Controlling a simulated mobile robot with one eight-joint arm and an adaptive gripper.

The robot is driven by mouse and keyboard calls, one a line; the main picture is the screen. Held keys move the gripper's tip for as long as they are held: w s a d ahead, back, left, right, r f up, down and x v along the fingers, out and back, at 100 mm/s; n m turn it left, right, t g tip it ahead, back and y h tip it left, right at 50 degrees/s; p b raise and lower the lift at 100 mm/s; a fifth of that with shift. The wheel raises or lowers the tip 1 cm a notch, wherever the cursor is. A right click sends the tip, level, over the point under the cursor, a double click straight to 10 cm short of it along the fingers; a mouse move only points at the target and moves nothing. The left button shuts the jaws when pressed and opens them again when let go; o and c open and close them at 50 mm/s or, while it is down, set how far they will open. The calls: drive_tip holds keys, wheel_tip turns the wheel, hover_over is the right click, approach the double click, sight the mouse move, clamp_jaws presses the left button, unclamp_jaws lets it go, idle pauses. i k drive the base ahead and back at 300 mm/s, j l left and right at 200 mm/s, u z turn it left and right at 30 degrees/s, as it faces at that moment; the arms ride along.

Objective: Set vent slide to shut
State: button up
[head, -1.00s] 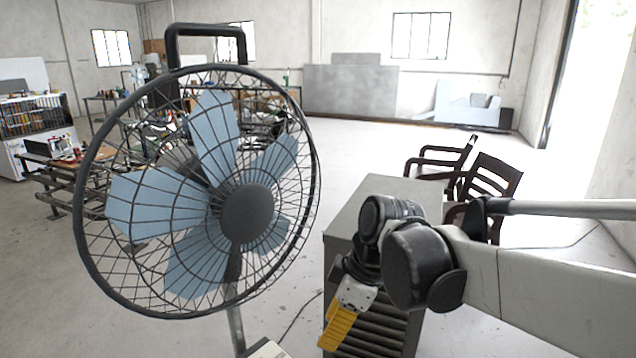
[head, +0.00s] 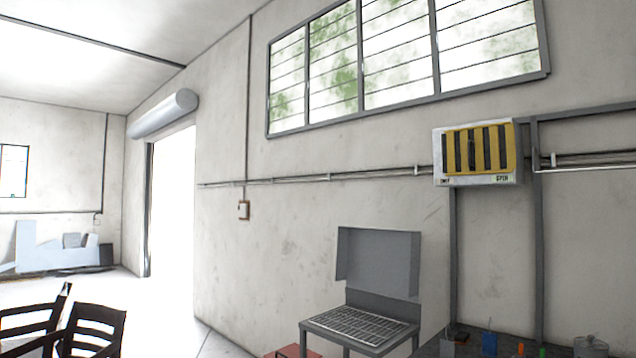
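The vent (head: 478,153) is a pale box high on the right wall in the head view. Its front carries a yellow slotted plate (head: 482,150) with several dark upright gaps showing between yellow bars. Small lettering sits along the lower edge: a dark word at the left, too small to read surely, and a green word that looks like OPEN at the right. I cannot tell the slide's exact position from here. My gripper and arm are out of this view.
A long louvred window (head: 405,60) is above the vent, and pipes (head: 330,177) run along the wall. Below stand a grey bench with a raised lid (head: 378,262) and a dark worktop (head: 500,346) with small items. Dark chairs (head: 95,330) stand at lower left, near an open doorway (head: 172,205).

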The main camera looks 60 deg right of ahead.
sight(466, 144)
drive_tip(key=l+z, duration=0.1)
drive_tip(key=z, duration=2.75)
